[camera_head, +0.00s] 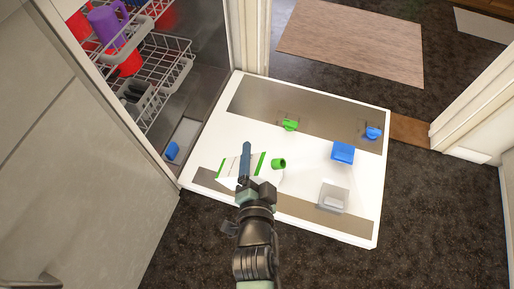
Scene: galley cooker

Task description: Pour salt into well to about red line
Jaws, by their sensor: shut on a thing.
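A white carton with green stripes (229,169) lies over the lower left of the white open door. My gripper (246,165) is over the carton and shut on it; the fingers partly hide it. A small green cylinder (279,163) is just right of the carton; I cannot tell if it is joined to it. A pale grey square open container (333,196), perhaps the well, is at the lower right of the door. No red line can be made out, and no salt is visible.
A blue box (342,152), a green fitting (289,125) and a blue fitting (372,133) are on the open door (308,152). Wire racks (155,65) with purple and red items stand at upper left. A cabinet front (80,150) borders the left.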

